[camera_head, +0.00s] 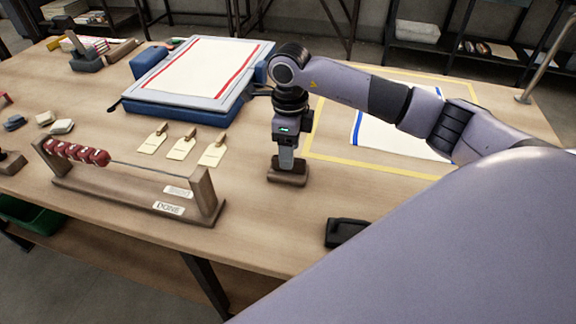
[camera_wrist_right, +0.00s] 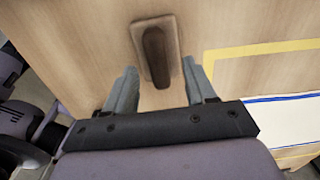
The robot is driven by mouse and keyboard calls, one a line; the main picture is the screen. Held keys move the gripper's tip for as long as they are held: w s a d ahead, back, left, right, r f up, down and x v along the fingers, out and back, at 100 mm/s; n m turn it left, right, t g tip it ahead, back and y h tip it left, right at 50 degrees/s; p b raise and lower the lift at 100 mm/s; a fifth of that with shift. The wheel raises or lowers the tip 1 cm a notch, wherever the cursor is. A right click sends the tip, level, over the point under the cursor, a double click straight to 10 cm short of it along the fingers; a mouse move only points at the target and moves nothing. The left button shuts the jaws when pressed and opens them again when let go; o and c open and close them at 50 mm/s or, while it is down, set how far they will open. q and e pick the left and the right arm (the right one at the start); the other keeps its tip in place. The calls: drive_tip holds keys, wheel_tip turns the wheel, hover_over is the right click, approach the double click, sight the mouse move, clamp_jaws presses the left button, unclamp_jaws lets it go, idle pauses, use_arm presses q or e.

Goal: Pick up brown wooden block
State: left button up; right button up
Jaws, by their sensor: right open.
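The brown wooden block (camera_head: 287,178) stands on the table directly below my right gripper (camera_head: 286,158). In the wrist view the block (camera_wrist_right: 155,57) has a lighter flat base with a darker raised grip on top. My right gripper (camera_wrist_right: 160,70) is open, with one finger on each side of the raised grip in that view. The gripper points down, and its fingers hide the upper part of the block in the head view. I cannot tell whether the fingers touch it. My left gripper is not in view.
A framed screen (camera_head: 195,80) lies at the back left. A bead counter (camera_head: 130,190) and several cream tags (camera_head: 183,148) lie left of the block. A white cloth (camera_head: 400,140) lies within yellow tape at right. A black object (camera_head: 346,231) is near the front edge.

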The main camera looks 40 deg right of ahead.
drive_tip(key=shift+a+f, duration=0.1)
drive_tip(key=shift+f, duration=1.45)
clamp_jaws()
drive_tip(key=shift+r, duration=0.2)
wheel_tip(320, 180, up, 20)
drive_tip(key=shift+p, duration=0.3)
drive_tip(key=shift+f, duration=0.15)
drive_tip(key=c, duration=0.9)
unclamp_jaws()
